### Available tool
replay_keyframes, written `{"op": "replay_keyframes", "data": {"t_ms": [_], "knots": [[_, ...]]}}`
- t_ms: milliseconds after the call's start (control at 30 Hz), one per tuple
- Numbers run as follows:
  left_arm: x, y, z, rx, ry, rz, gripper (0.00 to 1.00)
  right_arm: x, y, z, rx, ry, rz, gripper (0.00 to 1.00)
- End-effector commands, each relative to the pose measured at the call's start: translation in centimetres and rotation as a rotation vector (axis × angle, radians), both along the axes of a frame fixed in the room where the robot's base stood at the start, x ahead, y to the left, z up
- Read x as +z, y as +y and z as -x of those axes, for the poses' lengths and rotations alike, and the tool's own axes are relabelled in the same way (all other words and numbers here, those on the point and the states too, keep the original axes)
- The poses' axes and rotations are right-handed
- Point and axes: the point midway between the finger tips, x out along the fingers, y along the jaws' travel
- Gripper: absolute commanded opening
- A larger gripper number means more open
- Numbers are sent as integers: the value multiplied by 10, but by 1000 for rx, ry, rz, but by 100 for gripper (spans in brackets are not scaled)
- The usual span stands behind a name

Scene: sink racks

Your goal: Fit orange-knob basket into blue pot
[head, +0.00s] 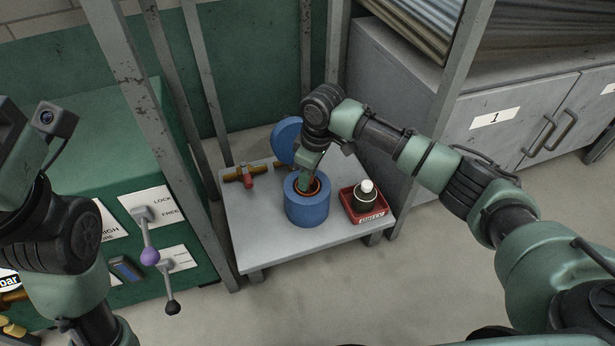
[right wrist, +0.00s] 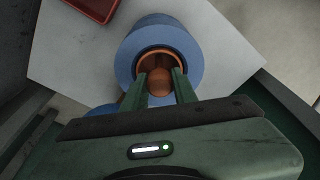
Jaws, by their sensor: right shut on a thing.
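The blue pot (head: 307,208) stands upright on the small grey table; its round blue rim (right wrist: 190,55) also shows in the right wrist view. My right gripper (head: 308,187) reaches down into the pot's mouth. In the right wrist view its fingers (right wrist: 160,82) are shut on the orange knob (right wrist: 159,80) of the basket. The basket's orange rim (right wrist: 150,56) shows inside the pot's opening; the rest of the basket is hidden by the pot. I cannot tell how deep it sits. My left gripper is not in view; only part of my left arm shows.
The table (head: 262,245) also holds a blue disc, perhaps a lid (head: 287,140), behind the pot, a brown valve piece with a red part (head: 246,175), and a red tray (head: 367,215) with a dark white-capped bottle (head: 364,195). Metal posts flank the table. Its front left is clear.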

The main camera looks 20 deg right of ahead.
Motion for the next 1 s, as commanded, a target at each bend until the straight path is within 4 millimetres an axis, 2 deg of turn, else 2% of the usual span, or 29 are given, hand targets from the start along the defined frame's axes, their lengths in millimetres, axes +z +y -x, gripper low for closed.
{"op": "replay_keyframes", "data": {"t_ms": [100, 133, 200, 600, 667, 800, 1000], "knots": [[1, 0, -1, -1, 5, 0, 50, -1, 0, 0, -1, 1, -1, 0], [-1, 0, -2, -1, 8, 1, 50, -2, 0, 0, -1, 1, -1, 33], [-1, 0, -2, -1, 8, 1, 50, -3, 0, 0, 0, 0, 0, 49], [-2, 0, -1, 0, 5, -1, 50, 2, 0, 0, 1, -2, 0, 49], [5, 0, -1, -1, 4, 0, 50, 12, -1, 1, 1, -1, -1, 49], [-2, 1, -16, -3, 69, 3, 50, 39, -3, 3, 0, -1, -1, 49], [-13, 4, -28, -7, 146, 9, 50, 81, -8, 7, -1, -1, -2, 49]]}}
